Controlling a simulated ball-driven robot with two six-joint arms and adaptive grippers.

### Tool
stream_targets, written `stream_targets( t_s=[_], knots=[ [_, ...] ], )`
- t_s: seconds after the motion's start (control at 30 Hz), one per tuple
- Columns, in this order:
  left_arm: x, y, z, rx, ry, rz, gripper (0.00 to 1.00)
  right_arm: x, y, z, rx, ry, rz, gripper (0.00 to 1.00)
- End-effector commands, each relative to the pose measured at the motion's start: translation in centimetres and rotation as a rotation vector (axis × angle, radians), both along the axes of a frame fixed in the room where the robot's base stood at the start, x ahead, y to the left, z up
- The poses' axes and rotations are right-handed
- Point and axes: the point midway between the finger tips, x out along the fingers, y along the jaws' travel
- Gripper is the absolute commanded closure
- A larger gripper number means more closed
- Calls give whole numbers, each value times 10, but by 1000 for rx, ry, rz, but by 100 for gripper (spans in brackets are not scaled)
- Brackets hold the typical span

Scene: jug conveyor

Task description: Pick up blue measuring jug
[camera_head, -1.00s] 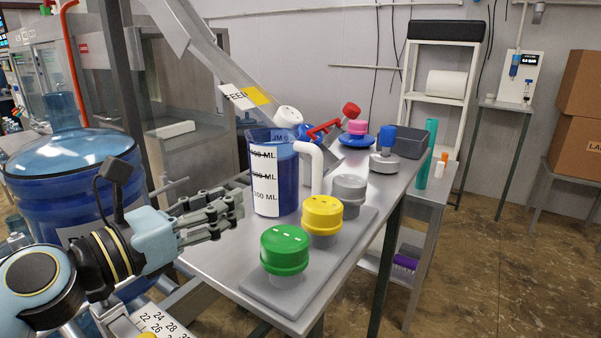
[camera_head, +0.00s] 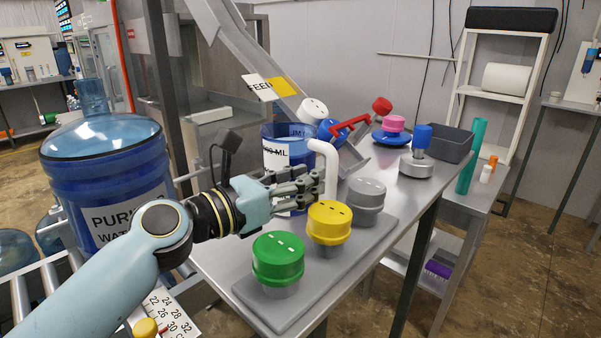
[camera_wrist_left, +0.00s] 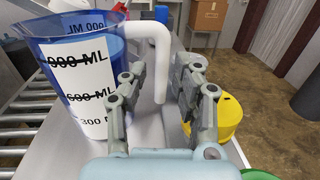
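The blue measuring jug (camera_head: 287,133) stands upright on the metal table, with a white label marked in ML. Its white handle (camera_head: 331,165) is on the right side. My left gripper (camera_head: 318,182) is in front of the jug and hides its lower part in the head view. In the left wrist view the jug (camera_wrist_left: 90,85) is left of the fingers. Its handle (camera_wrist_left: 160,38) hangs down ahead, in line with the gap between the fingertips. The left gripper (camera_wrist_left: 163,78) is open, with nothing visibly gripped. My right gripper is not in view.
Green (camera_head: 278,256), yellow (camera_head: 329,221) and grey (camera_head: 367,194) lidded pots stand on a grey board (camera_head: 312,295) close to the gripper. A large water bottle (camera_head: 107,160) stands left. A grey bin (camera_head: 449,142) is at the table's back.

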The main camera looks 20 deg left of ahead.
Motion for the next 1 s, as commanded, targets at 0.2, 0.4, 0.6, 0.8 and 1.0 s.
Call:
stream_targets(
  t_s=[0.2, 0.4, 0.6, 0.8, 1.0],
  knots=[
    [22, -14, 2, -4, 0, -1, 70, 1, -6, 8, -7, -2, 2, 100],
    [45, -26, 1, -1, 0, 0, 70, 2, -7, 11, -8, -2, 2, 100],
    [48, -28, 0, 0, 1, 0, 70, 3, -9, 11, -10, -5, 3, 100],
    [47, -28, 0, 0, 1, 0, 89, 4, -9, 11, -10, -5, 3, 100],
    [47, -27, 0, 0, 1, 0, 100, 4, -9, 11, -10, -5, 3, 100]
  ],
)
